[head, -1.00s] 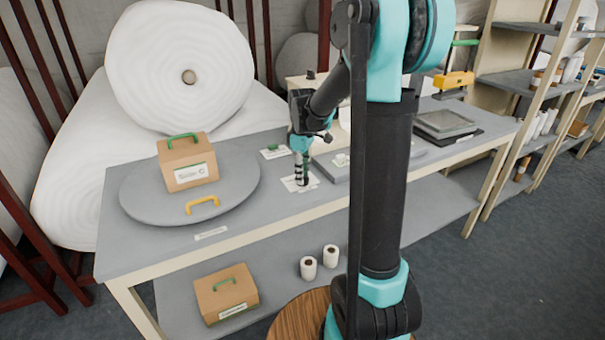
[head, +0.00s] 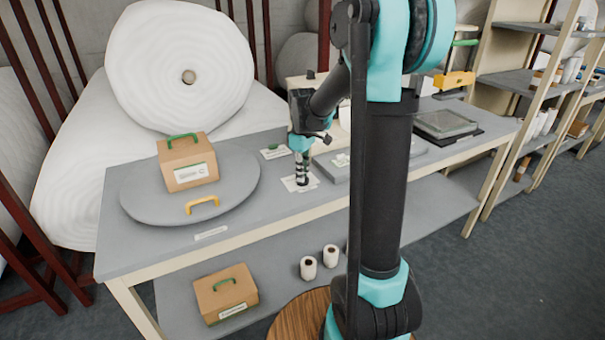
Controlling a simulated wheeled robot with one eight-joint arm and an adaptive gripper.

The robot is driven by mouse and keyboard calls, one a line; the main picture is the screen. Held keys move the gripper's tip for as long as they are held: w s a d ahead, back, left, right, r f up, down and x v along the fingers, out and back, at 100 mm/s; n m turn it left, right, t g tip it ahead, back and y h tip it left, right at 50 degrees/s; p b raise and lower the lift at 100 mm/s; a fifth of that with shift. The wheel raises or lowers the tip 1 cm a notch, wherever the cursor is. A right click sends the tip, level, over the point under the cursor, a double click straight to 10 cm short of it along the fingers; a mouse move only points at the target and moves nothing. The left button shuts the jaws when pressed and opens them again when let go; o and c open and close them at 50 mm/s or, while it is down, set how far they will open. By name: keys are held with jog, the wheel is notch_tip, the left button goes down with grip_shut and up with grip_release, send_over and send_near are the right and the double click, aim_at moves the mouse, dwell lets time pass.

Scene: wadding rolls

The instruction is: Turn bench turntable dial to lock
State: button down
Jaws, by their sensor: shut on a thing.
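The round grey turntable (head: 238,193) lies on the left part of the bench (head: 130,250). It carries a cardboard box (head: 174,151) with a green handle and a white label, and a yellow handle (head: 202,205) near its front edge. My gripper (head: 302,181) points down to the right of the turntable, over a white plate (head: 312,181) on the bench. It is shut on the dial there. The dial is mostly hidden between the fingers, and its markings are too small to read.
A grey tray (head: 335,174) lies just right of my gripper. A small label card (head: 273,152) lies behind it. A second box (head: 226,293) and two small white rolls (head: 308,268) stand on the lower shelf. A large wadding roll (head: 150,60) stands behind the bench.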

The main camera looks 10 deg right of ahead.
jog(key=m, duration=1)
jog(key=shift+m, duration=2.3)
jog(key=c, duration=1.6)
grip_release()
notch_tip(320, 180, up, 12)
